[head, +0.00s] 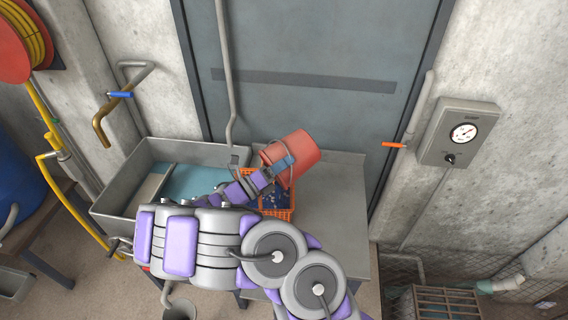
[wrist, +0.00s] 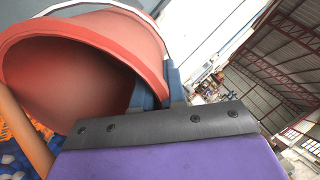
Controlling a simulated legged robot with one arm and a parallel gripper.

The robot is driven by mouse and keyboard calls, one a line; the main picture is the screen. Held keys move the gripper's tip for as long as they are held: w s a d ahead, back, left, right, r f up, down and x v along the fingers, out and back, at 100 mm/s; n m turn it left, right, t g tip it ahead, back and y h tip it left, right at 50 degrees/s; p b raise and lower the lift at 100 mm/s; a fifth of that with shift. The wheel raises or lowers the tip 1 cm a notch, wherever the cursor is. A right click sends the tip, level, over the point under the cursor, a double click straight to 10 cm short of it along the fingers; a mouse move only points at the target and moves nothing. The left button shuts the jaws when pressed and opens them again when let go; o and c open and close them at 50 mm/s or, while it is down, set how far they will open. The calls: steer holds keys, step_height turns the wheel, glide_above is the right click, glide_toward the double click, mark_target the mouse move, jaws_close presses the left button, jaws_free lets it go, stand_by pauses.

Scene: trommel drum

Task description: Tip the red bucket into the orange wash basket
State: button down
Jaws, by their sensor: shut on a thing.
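The red bucket (head: 295,155) is held tilted by my gripper (head: 278,168), its base up to the right and its mouth toward the lower left. The orange wash basket (head: 282,214) is below it, on the bench beside the sink, partly hidden by my arm. Blue and pale pieces (head: 272,199) lie in the basket. In the wrist view the bucket's open mouth (wrist: 70,85) is close; its visible inside looks empty, though part is hidden. My gripper's blue fingers (wrist: 160,90) are shut on the bucket's rim side. The orange basket (wrist: 12,120) shows at the lower left.
A grey sink (head: 120,190) with bluish water is left of the basket. Bare bench top (head: 335,215) lies to the right. A pipe (head: 228,80) comes down behind, near the bucket. An orange-handled lever (head: 394,145) and a gauge box (head: 458,132) are at right.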

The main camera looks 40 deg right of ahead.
steer(key=shift+f, duration=0.25)
